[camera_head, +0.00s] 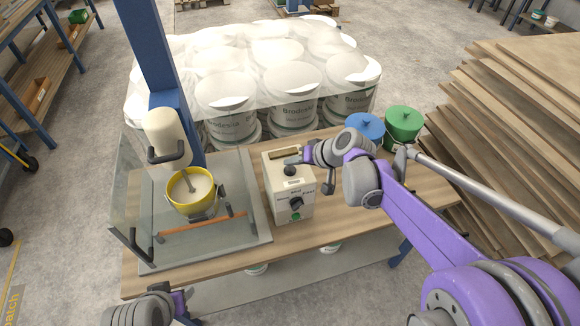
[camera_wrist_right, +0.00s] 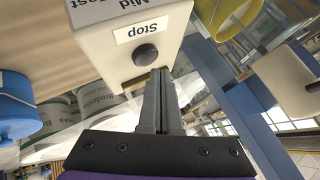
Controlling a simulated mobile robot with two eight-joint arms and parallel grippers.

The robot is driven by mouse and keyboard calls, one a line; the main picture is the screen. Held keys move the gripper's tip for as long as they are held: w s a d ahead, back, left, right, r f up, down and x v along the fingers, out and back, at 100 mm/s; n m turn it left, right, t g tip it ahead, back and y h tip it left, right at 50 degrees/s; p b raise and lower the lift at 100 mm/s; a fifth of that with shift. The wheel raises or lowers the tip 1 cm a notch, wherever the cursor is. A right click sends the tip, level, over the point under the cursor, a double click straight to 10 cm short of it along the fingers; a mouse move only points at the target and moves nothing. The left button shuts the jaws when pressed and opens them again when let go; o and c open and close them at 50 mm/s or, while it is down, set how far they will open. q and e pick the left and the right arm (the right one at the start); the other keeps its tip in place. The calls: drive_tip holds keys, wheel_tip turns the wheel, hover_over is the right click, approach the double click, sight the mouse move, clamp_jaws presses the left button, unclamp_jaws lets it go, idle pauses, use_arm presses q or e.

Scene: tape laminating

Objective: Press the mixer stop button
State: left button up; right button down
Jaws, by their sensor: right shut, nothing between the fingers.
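The mixer's control box (camera_head: 276,190) is a cream box standing on the wooden bench. Its black round stop button (camera_head: 289,171) sits on the top face beside a small label. In the right wrist view the stop button (camera_wrist_right: 145,54) is next to the word "Stop". My right gripper (camera_head: 300,161) is over the box top, at the button. In the right wrist view its fingers (camera_wrist_right: 159,72) are shut and empty, with tips right beside the button; I cannot tell whether they touch it. My left gripper (camera_head: 183,302) is low at the bottom left, its jaws unclear.
A blue tub (camera_head: 366,127) and a green tub (camera_head: 403,124) stand to the right. Wrapped white buckets (camera_head: 232,125) stand behind the bench.

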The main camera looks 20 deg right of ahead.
sight(293, 172)
drive_tip(key=shift+r, duration=0.1)
drive_tip(key=shift+r+p, duration=1.45)
drive_tip(key=shift+r, duration=1)
use_arm(q)
drive_tip(key=r, duration=0.1)
drive_tip(key=w+r, duration=0.1)
drive_tip(key=r, duration=0.2)
drive_tip(key=shift+w, duration=0.25)
use_arm(e)
drive_tip(key=shift+f, duration=0.1)
use_arm(q)
drive_tip(key=shift+s, duration=0.1)
use_arm(e)
drive_tip(key=s+d+f+h, duration=0.1)
drive_tip(key=s+f+h, duration=0.1)
drive_tip(key=s, duration=1)
drive_tip(key=s+d+f+n+g+h, duration=0.1)
drive_tip(key=s+f+h, duration=0.2)
drive_tip(key=s, duration=0.9)
drive_tip(key=shift+s+d+f+h, duration=0.2)
drive_tip(key=shift+s+f+h, duration=0.1)
drive_tip(key=shift+f, duration=0.05)
